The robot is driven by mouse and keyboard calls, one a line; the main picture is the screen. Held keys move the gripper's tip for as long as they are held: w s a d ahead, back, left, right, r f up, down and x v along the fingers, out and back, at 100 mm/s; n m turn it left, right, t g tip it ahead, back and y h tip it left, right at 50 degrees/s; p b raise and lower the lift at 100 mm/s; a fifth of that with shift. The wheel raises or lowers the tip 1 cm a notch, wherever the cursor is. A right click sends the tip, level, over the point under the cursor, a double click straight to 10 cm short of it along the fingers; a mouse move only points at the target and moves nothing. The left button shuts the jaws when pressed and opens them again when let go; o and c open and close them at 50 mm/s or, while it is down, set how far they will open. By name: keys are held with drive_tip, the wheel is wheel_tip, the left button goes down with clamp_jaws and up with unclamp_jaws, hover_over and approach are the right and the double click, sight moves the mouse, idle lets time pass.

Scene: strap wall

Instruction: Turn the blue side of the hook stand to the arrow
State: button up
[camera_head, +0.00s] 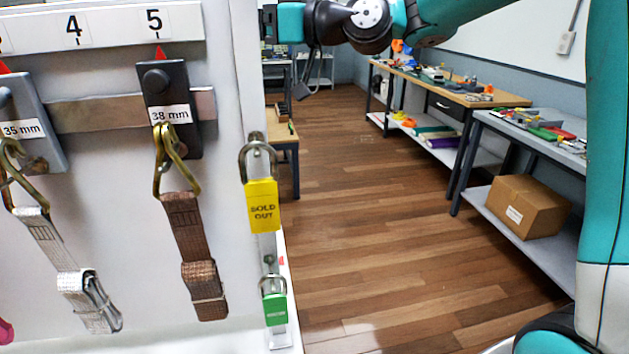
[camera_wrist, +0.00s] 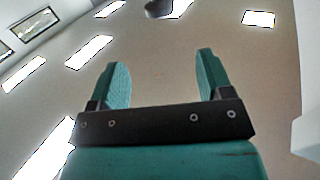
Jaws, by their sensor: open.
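My gripper (camera_wrist: 162,75) is open and empty in the wrist view, its two teal fingers well apart against a pale ceiling. In the head view only its teal and black base shows at the top, beside the strap wall's right edge; its fingertips cannot be made out there. I see no hook stand with a blue side in either view. Red arrow marks show on the wall, one (camera_head: 160,53) under the number 5 and one (camera_head: 3,68) at the left edge.
The strap wall (camera_head: 110,82) fills the left, with a brown strap (camera_head: 188,235) and a grey strap (camera_head: 48,240) on hooks. A yellow SOLD OUT padlock (camera_head: 263,206) and a green padlock (camera_head: 275,309) hang at its edge. Workbenches (camera_head: 470,92) stand right; the wooden floor (camera_head: 350,220) between is clear.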

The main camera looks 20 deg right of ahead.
drive_tip(key=s+d+f+m+g+h, duration=0.2)
drive_tip(key=s+f, duration=0.4)
drive_tip(key=f, duration=0.4)
drive_tip(key=s+d+f+m+g+h, duration=0.2)
drive_tip(key=s+f+h, duration=0.4)
drive_tip(key=f, duration=0.3)
drive_tip(key=shift+s+d+f+m+g+p, duration=0.3)
drive_tip(key=shift+s+d+f+m+g, duration=0.1)
drive_tip(key=shift+m+g, duration=0.4)
